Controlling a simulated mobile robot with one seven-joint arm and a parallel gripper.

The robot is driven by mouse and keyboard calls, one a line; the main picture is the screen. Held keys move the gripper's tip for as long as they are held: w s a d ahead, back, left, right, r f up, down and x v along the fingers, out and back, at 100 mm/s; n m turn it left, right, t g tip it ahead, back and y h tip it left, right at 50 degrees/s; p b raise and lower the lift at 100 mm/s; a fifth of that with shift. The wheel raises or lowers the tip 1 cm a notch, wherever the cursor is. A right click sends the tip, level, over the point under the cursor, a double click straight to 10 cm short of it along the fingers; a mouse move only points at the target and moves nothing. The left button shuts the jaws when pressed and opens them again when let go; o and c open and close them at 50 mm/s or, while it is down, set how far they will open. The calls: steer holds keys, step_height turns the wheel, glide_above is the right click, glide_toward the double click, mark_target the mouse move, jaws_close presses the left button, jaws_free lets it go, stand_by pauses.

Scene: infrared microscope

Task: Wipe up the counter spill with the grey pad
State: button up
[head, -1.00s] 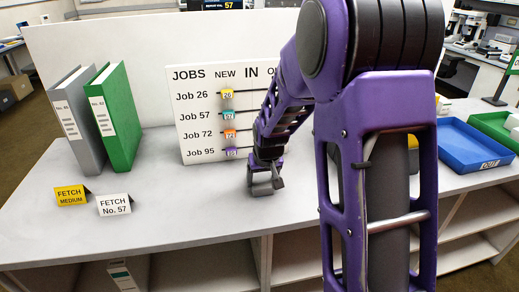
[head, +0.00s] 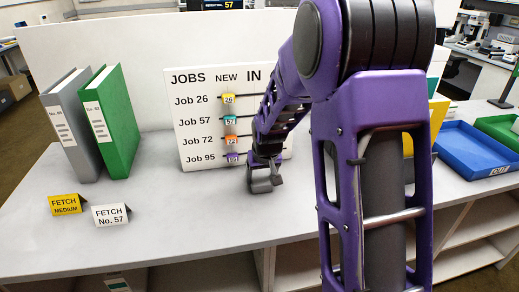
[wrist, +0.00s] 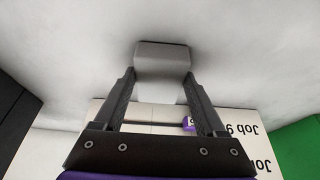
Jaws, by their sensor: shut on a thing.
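My gripper (head: 265,178) is low over the counter (head: 190,215), in front of the jobs board. It is shut on the grey pad (wrist: 162,58), a small block between the fingertips in the wrist view. The pad is at or just above the counter surface; I cannot tell whether it touches. No clear spill stands out on the pale, faintly mottled counter in either view. My arm hides part of the counter to the right.
The jobs board (head: 205,110) with coloured tags stands close behind my gripper. Grey (head: 72,125) and green (head: 112,120) binders stand left. A yellow fetch card (head: 65,205) and white fetch card (head: 111,215) are front left. A blue tray (head: 470,160) is right.

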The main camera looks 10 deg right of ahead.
steer(key=r+p, duration=0.3)
steer(key=r, duration=0.3)
steer(key=shift+w+r+p, duration=0.1)
steer(key=shift+w+p, duration=0.1)
steer(key=shift+p, duration=0.15)
steer(key=shift+r, duration=0.95)
